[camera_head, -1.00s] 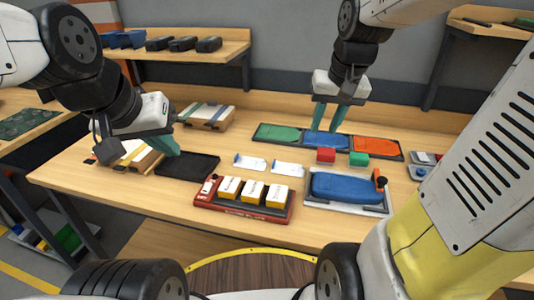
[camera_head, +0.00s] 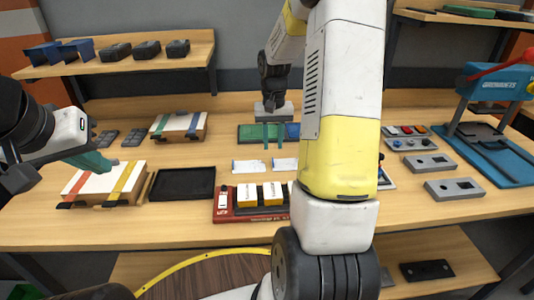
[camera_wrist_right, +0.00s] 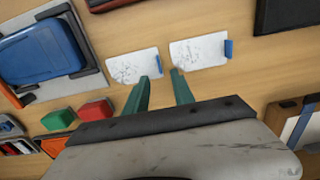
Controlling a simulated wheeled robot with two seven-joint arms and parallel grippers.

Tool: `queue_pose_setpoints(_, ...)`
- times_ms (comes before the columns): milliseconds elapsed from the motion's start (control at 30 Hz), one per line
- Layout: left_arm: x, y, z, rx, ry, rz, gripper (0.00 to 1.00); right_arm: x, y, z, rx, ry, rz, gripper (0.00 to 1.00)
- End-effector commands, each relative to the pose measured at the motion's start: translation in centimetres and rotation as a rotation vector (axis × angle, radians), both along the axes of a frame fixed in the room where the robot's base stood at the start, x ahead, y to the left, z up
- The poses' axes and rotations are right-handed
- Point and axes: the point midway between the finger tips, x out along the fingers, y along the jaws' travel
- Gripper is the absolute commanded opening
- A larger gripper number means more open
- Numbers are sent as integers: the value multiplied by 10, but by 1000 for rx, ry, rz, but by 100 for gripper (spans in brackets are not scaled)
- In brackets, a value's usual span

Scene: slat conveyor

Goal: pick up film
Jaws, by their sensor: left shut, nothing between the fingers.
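Two small white sheets with blue tabs, which look like the film, lie side by side on the table: the left sheet (camera_head: 249,166) and the right sheet (camera_head: 285,164). In the right wrist view they are the sheet nearer the blue lid (camera_wrist_right: 132,65) and the sheet nearer the black tray (camera_wrist_right: 198,52). My right gripper (camera_head: 273,147) hangs behind them in the head view, its teal fingers apart and empty, also in the right wrist view (camera_wrist_right: 160,74). My left gripper (camera_head: 113,163) is shut and empty near a white-topped board.
A red rack (camera_head: 223,205) with yellow-white boxes stands in front of the sheets. The black tray (camera_head: 184,184) and strapped board (camera_head: 90,184) lie left.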

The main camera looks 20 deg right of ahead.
Motion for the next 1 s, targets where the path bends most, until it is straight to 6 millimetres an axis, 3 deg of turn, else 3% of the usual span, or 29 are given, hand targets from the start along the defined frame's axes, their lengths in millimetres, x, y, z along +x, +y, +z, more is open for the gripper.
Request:
queue_pose_setpoints(367,0,0,0,0,0,0,0,-7,2,-51,1,2,0,30)
queue_pose_setpoints(667,0,0,0,0,0,0,0,-6,1,-56,0,-2,1,30)
queue_pose_setpoints(833,0,0,0,0,0,0,0,-6,2,-56,1,-1,1,1)
queue_pose_setpoints(1000,0,0,0,0,0,0,0,-6,2,-56,1,-1,1,0)
